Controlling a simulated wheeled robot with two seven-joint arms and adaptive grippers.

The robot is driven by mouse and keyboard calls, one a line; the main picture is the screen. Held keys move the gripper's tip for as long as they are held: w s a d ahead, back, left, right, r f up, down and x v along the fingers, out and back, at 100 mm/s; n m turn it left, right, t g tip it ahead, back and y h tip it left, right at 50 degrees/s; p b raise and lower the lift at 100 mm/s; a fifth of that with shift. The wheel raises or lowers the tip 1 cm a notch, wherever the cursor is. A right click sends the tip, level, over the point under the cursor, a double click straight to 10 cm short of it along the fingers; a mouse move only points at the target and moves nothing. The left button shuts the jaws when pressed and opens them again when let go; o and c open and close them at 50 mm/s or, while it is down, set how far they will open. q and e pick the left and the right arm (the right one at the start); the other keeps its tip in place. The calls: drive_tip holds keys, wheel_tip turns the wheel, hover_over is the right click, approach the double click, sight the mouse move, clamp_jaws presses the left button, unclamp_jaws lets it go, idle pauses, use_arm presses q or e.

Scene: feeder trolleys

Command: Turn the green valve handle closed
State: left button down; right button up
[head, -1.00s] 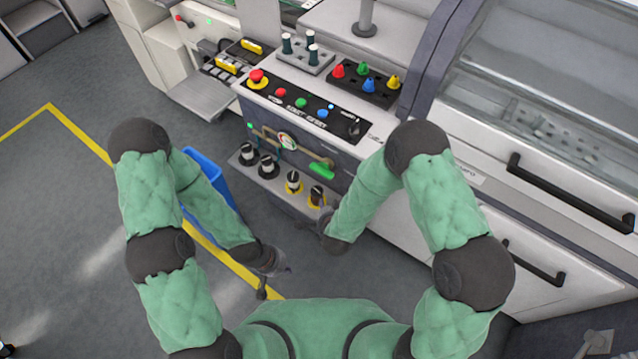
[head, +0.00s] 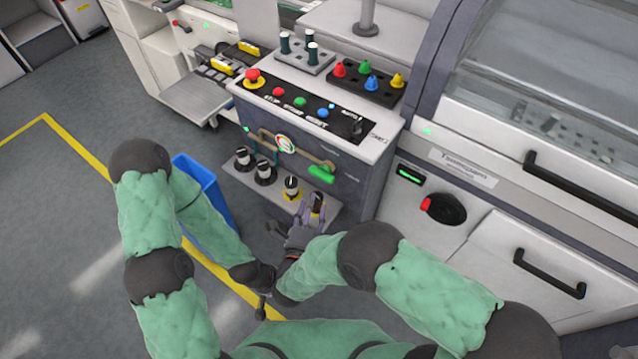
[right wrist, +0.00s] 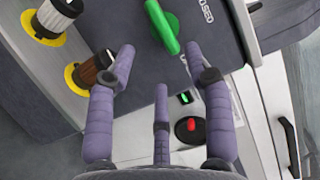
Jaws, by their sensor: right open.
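The green valve handle (head: 322,173) sits at the right end of a brass pipe on the dark front of the control console. In the right wrist view the handle (right wrist: 163,27) lies beyond the spread fingertips, roughly between them and apart from them. My right gripper (head: 312,205) is open and empty, below the handle and in front of the knob shelf. It also shows in the right wrist view (right wrist: 158,58). Part of a label ending in "OSED" is beside the handle. My left gripper (head: 262,298) hangs low near my body; its finger opening is unclear.
A gauge (head: 285,143) is left of the handle. A blue bin (head: 197,182) stands left of the console. A red-and-black switch (head: 442,208) is on the right cabinet.

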sight(320, 179)
drive_tip(key=b+x, duration=0.2)
drive_tip(key=x, duration=0.6)
drive_tip(key=shift+f, duration=0.1)
drive_tip(key=shift+w, duration=0.35)
clamp_jaws()
